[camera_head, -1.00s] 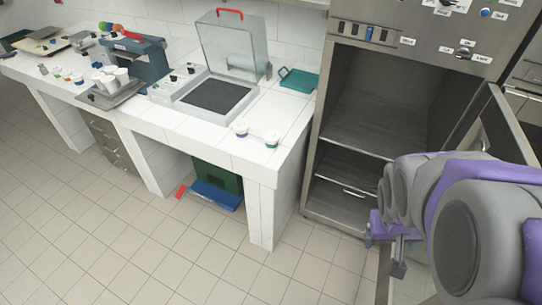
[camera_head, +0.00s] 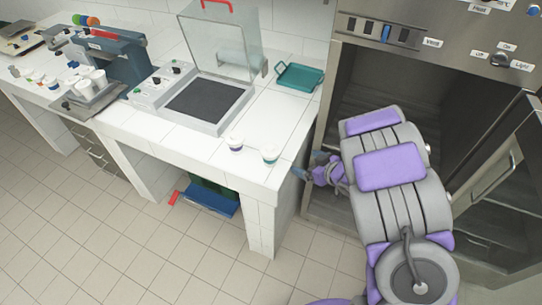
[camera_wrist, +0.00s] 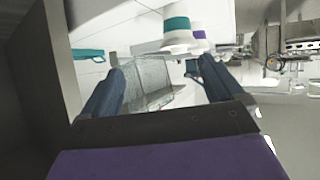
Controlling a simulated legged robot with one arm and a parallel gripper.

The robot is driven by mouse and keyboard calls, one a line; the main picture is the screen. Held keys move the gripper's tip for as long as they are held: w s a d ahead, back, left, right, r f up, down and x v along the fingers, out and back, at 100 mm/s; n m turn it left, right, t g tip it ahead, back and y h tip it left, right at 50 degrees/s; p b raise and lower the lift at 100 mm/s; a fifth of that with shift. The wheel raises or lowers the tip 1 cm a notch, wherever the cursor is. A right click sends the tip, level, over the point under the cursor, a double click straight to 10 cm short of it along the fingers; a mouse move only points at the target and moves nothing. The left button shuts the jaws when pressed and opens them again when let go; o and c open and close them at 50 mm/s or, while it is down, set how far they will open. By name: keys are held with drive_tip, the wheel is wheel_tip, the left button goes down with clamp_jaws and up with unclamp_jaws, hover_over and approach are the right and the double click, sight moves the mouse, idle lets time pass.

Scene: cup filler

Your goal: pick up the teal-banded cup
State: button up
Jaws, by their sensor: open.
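The teal-banded cup (camera_head: 270,155) stands on the white counter near its front right corner. A purple-banded cup (camera_head: 235,142) stands just left of it. My gripper (camera_head: 304,172) is beside the counter's right end, to the right of the teal-banded cup and apart from it. In the wrist view my gripper (camera_wrist: 152,78) has its two blue fingers spread with nothing between them. The teal-banded cup (camera_wrist: 178,34) shows beyond the fingertips, nearer the right finger, and partly covers the purple-banded cup (camera_wrist: 199,34).
A teal tray (camera_head: 300,77) lies at the back of the counter (camera_head: 190,147). A machine with a clear raised lid (camera_head: 222,50) stands left of it. A steel cabinet (camera_head: 316,203) with an open door is at right. Other cups (camera_head: 92,80) stand far left.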

sight(276, 157)
drive_tip(key=shift+y, duration=0.6)
drive_tip(key=x, duration=0.4)
drive_tip(key=s+a+b+x, duration=0.1)
drive_tip(key=x, duration=0.3)
drive_tip(key=s+b+x, duration=0.1)
drive_tip(key=x, duration=0.3)
drive_tip(key=shift+w+a+f, duration=0.25)
drive_tip(key=shift+a+f, duration=0.2)
drive_tip(key=shift+f+b+x, duration=0.15)
drive_tip(key=shift+b+x, duration=0.35)
drive_tip(key=shift+x, duration=0.95)
drive_tip(key=shift+f+b+x, duration=0.15)
drive_tip(key=shift+b+x, duration=0.35)
drive_tip(key=shift+x, duration=1)
drive_tip(key=shift+s+d, duration=0.1)
drive_tip(key=shift+s, duration=0.05)
drive_tip(key=c, duration=1.1)
drive_tip(key=shift+r, duration=0.1)
drive_tip(key=shift+c, duration=0.2)
